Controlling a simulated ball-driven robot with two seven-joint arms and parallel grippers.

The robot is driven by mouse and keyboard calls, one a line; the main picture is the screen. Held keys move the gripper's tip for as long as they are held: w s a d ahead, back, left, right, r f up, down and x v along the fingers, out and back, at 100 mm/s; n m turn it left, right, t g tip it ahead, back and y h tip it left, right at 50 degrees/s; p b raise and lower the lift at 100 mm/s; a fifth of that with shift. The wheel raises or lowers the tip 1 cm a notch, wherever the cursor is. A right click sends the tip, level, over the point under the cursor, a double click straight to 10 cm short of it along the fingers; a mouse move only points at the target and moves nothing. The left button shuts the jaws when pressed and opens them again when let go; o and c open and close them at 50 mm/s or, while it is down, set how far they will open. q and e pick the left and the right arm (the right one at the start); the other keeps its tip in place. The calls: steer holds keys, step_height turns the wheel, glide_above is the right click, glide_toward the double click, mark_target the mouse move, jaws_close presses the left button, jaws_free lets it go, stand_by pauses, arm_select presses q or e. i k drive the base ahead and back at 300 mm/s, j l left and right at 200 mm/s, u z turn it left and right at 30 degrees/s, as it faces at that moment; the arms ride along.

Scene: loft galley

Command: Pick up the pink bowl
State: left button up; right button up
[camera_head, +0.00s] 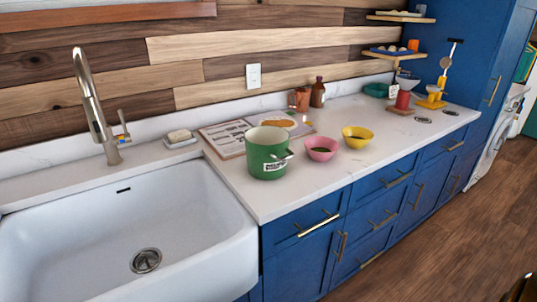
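The pink bowl (318,156) stands upright on the white counter, between a green pot (266,160) on its left and a yellow bowl (357,143) on its right. Neither of my grippers shows in the head view.
A white sink (125,215) with a tall faucet (92,105) fills the left. An open book (228,138), a brown bottle (318,93) and a copper mug (299,100) are behind the bowls. The counter (330,182) is clear in front of the pink bowl, above blue cabinets (300,262).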

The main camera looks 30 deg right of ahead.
mark_target(321, 149)
steer(key=z, duration=1.4)
steer(key=u, duration=0.35)
steer(key=i+l+u, duration=0.25)
steer(key=l+u, duration=0.2)
steer(key=i+l+u, duration=0.25)
steer(key=l, duration=0.15)
steer(key=l+u, duration=0.25)
steer(key=i+l, duration=0.05)
